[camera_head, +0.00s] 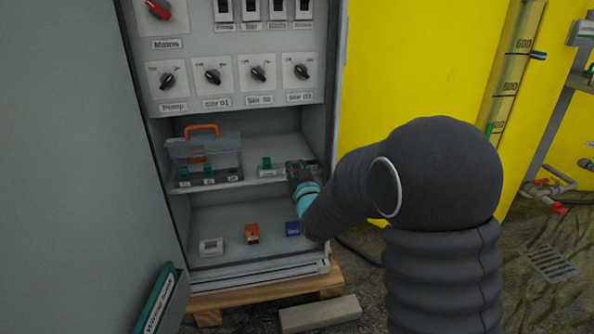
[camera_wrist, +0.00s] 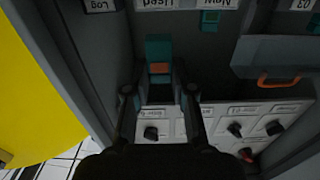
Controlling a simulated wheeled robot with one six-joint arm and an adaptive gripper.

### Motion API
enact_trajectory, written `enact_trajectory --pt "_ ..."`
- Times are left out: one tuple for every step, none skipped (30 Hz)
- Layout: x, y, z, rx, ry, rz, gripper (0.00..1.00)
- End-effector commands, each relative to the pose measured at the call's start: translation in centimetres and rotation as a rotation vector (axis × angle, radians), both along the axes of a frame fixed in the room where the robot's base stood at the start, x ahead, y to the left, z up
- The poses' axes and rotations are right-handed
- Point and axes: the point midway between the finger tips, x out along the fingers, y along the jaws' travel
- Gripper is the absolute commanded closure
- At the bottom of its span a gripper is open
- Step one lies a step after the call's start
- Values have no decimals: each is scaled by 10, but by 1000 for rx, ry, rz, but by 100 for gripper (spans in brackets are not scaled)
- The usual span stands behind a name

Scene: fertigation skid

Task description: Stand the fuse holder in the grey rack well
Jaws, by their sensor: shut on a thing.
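My gripper (camera_head: 297,172) reaches into the open cabinet at the right end of its middle shelf. In the wrist view my gripper (camera_wrist: 160,80) is shut on the fuse holder (camera_wrist: 158,49), a teal block with an orange band. The fuse holder's far end points toward a label reading "Used"; I cannot tell whether it touches anything there. A grey labelled block (camera_head: 268,173) with a teal piece stands left of my gripper on the shelf. Which part is the grey rack well is unclear, and my gripper hides the shelf's right end.
The lower shelf holds a whitish box (camera_head: 211,246), an orange box (camera_head: 252,233) and a blue box (camera_head: 292,228). Knobs (camera_head: 212,76) line the panel above.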

Motion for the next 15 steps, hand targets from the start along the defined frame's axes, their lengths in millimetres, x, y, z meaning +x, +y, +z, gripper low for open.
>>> enact_trajectory --pt "3 1 0 0 1 0 100" --pt "4 1 0 0 1 0 100" --pt "6 2 0 0 0 0 100" --pt "8 2 0 0 0 0 100" --pt "9 2 0 0 0 0 100" --pt "11 3 0 0 0 0 100" --pt "13 3 0 0 0 0 100" --pt "14 4 0 0 0 0 100" --pt "16 4 0 0 0 0 100" --pt "18 5 0 0 0 0 100" --pt "19 5 0 0 0 0 100" --pt "21 6 0 0 1 0 100" --pt "23 6 0 0 1 0 100" --pt "24 6 0 0 1 0 100" --pt "26 7 1 0 1 0 100"
